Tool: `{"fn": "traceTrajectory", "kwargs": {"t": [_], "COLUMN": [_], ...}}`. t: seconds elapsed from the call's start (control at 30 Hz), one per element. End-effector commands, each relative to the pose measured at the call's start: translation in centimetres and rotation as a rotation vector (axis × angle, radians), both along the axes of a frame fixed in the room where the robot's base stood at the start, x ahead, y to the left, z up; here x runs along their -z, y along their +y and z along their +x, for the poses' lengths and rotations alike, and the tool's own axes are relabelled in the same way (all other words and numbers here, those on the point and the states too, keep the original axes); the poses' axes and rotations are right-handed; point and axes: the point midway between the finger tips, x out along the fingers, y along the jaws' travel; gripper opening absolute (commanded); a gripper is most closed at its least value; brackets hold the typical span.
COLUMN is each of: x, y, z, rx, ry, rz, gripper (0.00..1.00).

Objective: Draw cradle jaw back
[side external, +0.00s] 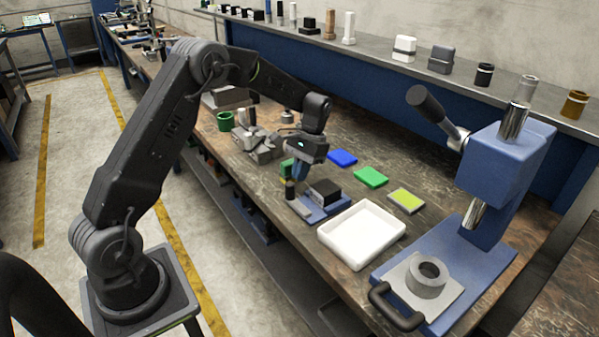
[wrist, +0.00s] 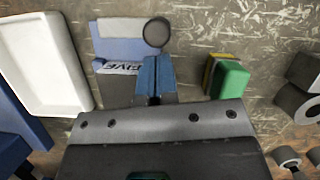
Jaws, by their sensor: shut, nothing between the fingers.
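The cradle is a small blue fixture (side external: 328,208) on the bench, left of the white tray, with a black block (side external: 324,191) on it. In the wrist view its blue part (wrist: 122,48) shows at top centre, with a pale grey strip and partly hidden lettering. A dark upright knob (side external: 290,189) stands at its left end; it shows as a round dark top in the wrist view (wrist: 156,32). My gripper (side external: 299,180) points down beside the knob, its blue fingers shut and empty. In the wrist view the fingertips (wrist: 155,62) appear close to the knob; contact cannot be told.
The white tray (side external: 361,234) is right of the cradle. A green block (wrist: 230,79) is close to the fingers. Blue (side external: 342,158), green (side external: 371,177) and yellow-green (side external: 406,201) pads lie behind. A blue press (side external: 495,180) stands at right. Grey metal parts (side external: 262,150) lie left.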

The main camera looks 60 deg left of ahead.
Motion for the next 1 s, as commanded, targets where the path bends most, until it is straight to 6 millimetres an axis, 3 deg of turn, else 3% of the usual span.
{"fn": "traceTrajectory", "kwargs": {"t": [0.4,0.7,1.0], "x": [0.0,0.0,0.2], "y": [0.0,-0.2,-0.2], "z": [-0.3,-2.2,-2.3], "rx": [0.0,0.0,0.001], "ry": [0.0,0.003,0.011], "rz": [0.0,0.0,0.0], "gripper": [0.0,0.0,0.0]}}
